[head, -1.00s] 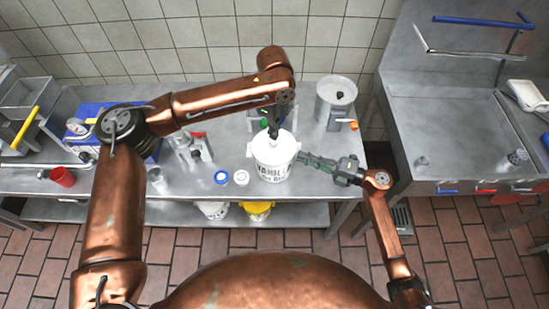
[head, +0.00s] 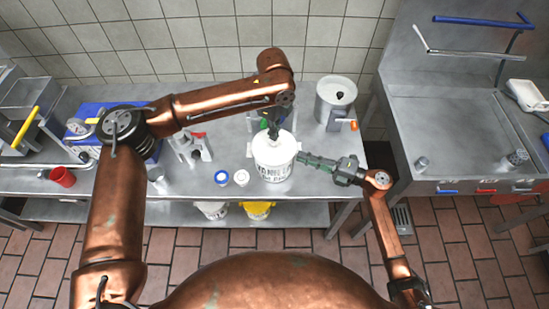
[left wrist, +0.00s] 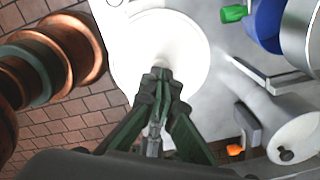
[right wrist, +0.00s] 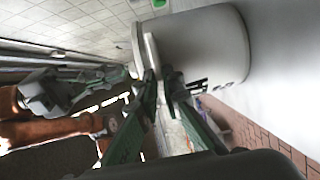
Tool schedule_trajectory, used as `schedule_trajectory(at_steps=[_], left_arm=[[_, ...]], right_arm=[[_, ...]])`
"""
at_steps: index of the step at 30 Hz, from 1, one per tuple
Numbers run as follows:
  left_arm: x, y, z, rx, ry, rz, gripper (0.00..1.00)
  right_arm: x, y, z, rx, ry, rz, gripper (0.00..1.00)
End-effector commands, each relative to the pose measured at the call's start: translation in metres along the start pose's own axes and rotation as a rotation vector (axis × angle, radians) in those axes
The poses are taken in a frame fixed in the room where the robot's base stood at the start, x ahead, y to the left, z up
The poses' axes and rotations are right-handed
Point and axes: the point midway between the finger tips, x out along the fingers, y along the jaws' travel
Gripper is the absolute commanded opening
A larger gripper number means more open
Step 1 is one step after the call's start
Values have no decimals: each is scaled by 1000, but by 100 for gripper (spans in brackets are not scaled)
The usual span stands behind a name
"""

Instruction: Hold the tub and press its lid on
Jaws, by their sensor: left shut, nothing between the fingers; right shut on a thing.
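The white tub (head: 274,170) with dark lettering stands at the front of the steel bench. A white lid (left wrist: 185,50) covers its top; I cannot tell whether it sits fully down all round. My left gripper (left wrist: 160,72) is shut and empty, pointing down with its fingertips at the middle of the lid, apparently touching it. My right gripper (right wrist: 160,85) comes from the right and is shut on the tub's side near the rim. The tub's wall also fills the top of the right wrist view (right wrist: 210,45). The tub's far side is hidden.
A blue-topped cup (head: 221,178) and a small white one (head: 241,178) stand left of the tub. A steel canister (head: 335,103) stands behind right, a grey device with a red part (head: 192,147) behind left. A red cup (head: 62,177) is far left.

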Motion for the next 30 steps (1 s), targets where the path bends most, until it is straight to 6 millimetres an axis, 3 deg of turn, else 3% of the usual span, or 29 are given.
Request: schedule_trajectory(at_steps=[30], left_arm=[[12,0,0,0,0,0,0]], right_arm=[[0,-2,0,1,-1,-3,0]])
